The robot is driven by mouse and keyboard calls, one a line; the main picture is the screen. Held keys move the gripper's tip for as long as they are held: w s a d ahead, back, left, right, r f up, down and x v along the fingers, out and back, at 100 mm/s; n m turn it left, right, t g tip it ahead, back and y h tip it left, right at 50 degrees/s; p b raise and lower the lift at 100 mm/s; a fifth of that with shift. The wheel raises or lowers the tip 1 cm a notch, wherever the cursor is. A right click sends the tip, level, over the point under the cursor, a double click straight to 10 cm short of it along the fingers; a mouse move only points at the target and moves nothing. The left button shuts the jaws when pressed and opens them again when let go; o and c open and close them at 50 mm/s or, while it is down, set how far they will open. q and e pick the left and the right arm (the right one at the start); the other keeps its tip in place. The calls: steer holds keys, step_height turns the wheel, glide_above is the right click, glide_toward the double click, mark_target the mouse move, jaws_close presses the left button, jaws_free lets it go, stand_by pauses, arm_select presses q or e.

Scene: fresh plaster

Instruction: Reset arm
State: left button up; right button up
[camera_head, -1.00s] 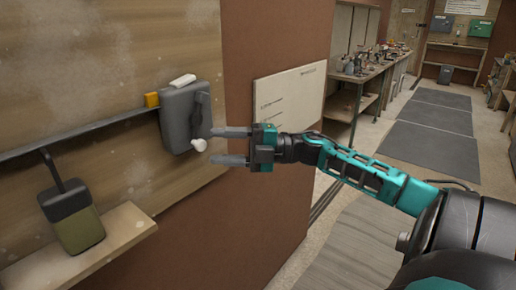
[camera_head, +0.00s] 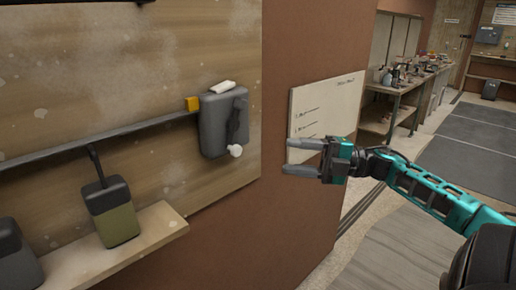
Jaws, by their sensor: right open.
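My right gripper (camera_head: 303,157) is open and empty, its two grey fingers pointing left. It is in the air in front of the white sheet (camera_head: 325,108) on the brown wall. It is to the right of a grey wall-mounted box (camera_head: 212,124) with a dark handle and a white knob (camera_head: 235,151), apart from both in the picture. My right arm (camera_head: 429,189), teal and black, comes in from the lower right. My left gripper does not show.
A grey rail (camera_head: 95,140) runs along the plastered wooden panel to a yellow block (camera_head: 192,104). A wooden shelf (camera_head: 160,238) below holds a green and black device (camera_head: 115,213). A workbench (camera_head: 405,85) with clutter stands farther back. The floor mats (camera_head: 458,158) look clear.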

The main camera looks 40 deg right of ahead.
steer(key=s+a+f+m+t+h, duration=0.1)
steer(key=a+f+m+t+h, duration=0.1)
steer(key=a+f+m+h, duration=0.6)
steer(key=s+a+f+m+t+h, duration=0.1)
steer(key=f+m+t+h, duration=0.15)
steer(key=f+m, duration=1)
steer(key=s+a+f+m+g+h, duration=0.1)
steer(key=s+a+f+m+g, duration=0.1)
steer(key=a+f, duration=0.4)
steer(key=s+a+f+m+g, duration=0.1)
steer(key=s+a+f+g, duration=0.3)
steer(key=a, duration=0.6)
step_height(320, 180, down, 2)
steer(key=shift+s+f+m+h+p, duration=0.25)
steer(key=shift+s+m+h+p, duration=0.1)
steer(key=shift+s, duration=0.6)
